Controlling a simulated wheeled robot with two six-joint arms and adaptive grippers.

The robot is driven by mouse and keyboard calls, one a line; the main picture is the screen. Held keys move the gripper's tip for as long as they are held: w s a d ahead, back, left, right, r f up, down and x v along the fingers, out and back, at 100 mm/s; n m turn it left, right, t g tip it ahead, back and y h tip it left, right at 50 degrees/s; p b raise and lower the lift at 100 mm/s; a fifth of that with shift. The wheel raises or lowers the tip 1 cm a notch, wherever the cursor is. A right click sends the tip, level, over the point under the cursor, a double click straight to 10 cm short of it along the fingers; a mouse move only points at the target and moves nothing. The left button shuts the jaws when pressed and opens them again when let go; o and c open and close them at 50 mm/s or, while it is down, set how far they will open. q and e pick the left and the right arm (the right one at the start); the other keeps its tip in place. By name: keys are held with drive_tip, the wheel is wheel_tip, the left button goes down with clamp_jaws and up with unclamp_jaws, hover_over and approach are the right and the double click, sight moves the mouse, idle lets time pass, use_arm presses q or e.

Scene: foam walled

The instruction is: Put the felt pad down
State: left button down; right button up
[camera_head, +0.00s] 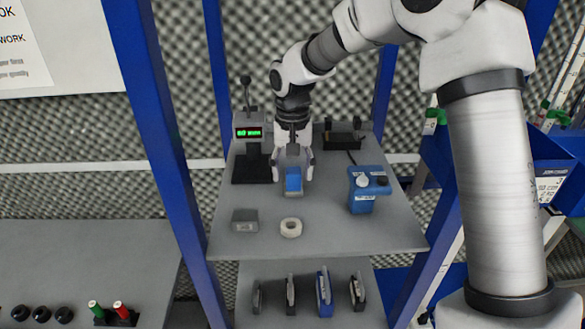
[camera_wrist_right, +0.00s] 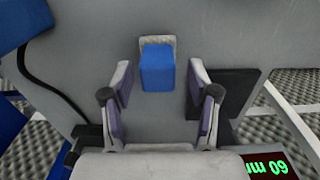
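A small blue block with a pale grey-beige base, which looks like the felt pad (camera_head: 293,181), is on the grey shelf top (camera_head: 325,215) in the head view. In the right wrist view the felt pad (camera_wrist_right: 158,68) shows ahead, between the lines of the two fingers. My right gripper (camera_head: 293,164) points down at the pad from behind it. In the wrist view my right gripper (camera_wrist_right: 160,85) is open, with a clear gap between each finger and the pad. My left gripper is not in view.
A gauge with a green display (camera_head: 249,132) stands left of my right gripper. A blue device with knobs (camera_head: 364,190) is to the right, and a black holder (camera_head: 343,135) behind. A grey block (camera_head: 245,220) and a pale ring (camera_head: 291,228) lie in front. Blue posts flank the shelf.

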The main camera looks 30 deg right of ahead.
sight(293, 169)
drive_tip(key=shift+s+d, duration=0.1)
drive_tip(key=r+b, duration=0.2)
drive_tip(key=shift+w+r+b, duration=0.2)
drive_tip(key=shift+r+b, duration=0.2)
wheel_tip(293, 169, up, 4)
drive_tip(key=shift+f+b, duration=0.15)
drive_tip(key=shift+b, duration=0.2)
drive_tip(key=shift+r, duration=0.55)
drive_tip(key=shift+d, duration=0.1)
drive_tip(key=shift+f, duration=0.1)
